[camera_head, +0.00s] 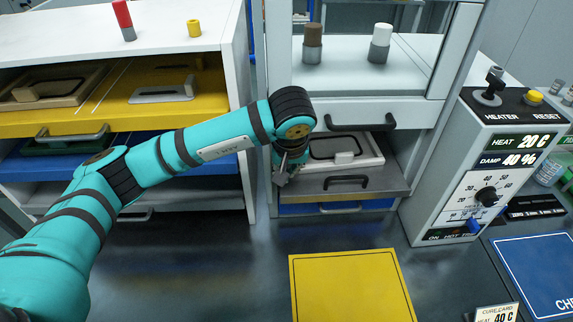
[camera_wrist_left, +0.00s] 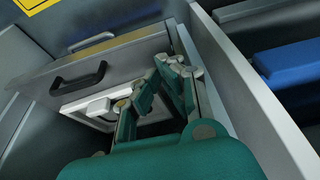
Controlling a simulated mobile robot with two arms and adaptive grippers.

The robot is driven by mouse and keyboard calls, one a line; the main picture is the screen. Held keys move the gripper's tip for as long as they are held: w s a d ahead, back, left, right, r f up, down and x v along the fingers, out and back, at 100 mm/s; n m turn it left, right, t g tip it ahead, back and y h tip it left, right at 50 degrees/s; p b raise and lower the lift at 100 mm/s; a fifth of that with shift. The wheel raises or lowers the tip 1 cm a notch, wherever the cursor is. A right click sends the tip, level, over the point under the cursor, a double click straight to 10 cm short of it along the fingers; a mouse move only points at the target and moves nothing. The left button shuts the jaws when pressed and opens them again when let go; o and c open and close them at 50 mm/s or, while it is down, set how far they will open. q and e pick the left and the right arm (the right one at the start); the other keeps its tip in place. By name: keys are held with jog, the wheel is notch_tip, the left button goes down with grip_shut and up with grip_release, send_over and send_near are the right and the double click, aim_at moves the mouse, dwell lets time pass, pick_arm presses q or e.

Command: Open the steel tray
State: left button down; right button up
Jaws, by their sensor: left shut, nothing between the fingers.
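The steel tray (camera_head: 390,186) is the grey drawer low in the middle cabinet. It stands pulled out part way, with a black handle (camera_head: 346,182) on its front; the handle also shows in the left wrist view (camera_wrist_left: 78,77). A white frame with a black outline (camera_head: 343,150) lies inside it. My left gripper (camera_head: 281,178) is at the tray's left side, left of the handle and not around it. In the left wrist view my left gripper (camera_wrist_left: 168,78) is shut and empty beside the tray's side. My right gripper is not in view.
A blue tray (camera_head: 300,209) sits directly below the steel tray. A white drawer front with a black handle (camera_head: 361,121) is above. A heater control box (camera_head: 470,170) stands at right. A yellow mat (camera_head: 350,287) lies in front. An open shelf cabinet (camera_head: 235,75) stands at left.

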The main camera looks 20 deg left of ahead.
aim_at(287, 187)
pick_arm(q)
jog(key=p+x, duration=0.2)
jog(key=x, duration=0.4)
jog(key=shift+w+f, duration=0.1)
jog(key=shift+f, duration=0.25)
jog(key=shift+a, duration=0.1)
